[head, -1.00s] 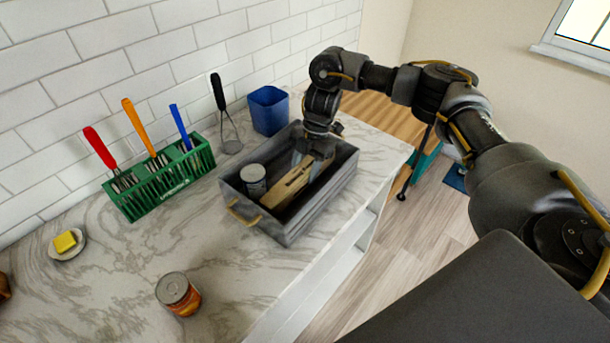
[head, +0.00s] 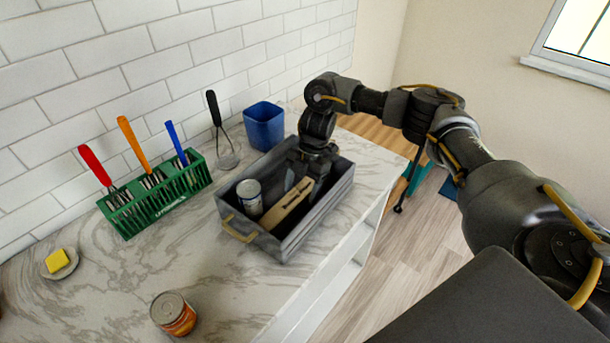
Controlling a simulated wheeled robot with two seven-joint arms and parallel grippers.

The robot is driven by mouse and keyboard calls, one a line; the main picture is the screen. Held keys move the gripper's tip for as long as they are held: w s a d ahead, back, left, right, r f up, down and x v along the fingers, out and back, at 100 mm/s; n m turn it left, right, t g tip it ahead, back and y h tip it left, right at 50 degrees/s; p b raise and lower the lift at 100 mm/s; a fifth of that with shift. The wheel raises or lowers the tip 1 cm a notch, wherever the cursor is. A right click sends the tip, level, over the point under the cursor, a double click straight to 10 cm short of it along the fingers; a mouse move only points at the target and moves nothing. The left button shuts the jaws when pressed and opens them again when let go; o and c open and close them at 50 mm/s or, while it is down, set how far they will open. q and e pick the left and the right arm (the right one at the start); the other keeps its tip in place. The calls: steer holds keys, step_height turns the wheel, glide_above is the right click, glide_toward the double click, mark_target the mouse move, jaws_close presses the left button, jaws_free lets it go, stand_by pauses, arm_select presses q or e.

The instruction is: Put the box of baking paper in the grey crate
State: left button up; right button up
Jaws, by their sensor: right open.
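The grey crate (head: 291,246) stands on the marble counter, with a tan handle on its near left end. The box of baking paper (head: 287,205), long and light brown with dark lettering, lies inside the crate, slanting up toward the right. A can (head: 249,196) stands beside it in the crate's left part. My right gripper (head: 299,182) points down into the crate at the box's far end. It is open, with its fingers close to the box; I cannot tell whether they touch it. My left gripper is not in view.
A green cutlery rack (head: 157,205) with several utensils, a blue cup (head: 265,126) and a whisk (head: 222,130) stand along the tiled wall. The counter's front edge is close to the crate.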

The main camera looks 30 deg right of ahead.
steer(key=b+v, duration=0.1)
steer(key=v, duration=1)
steer(key=shift+d+r, duration=0.1)
steer(key=shift+r, duration=0.05)
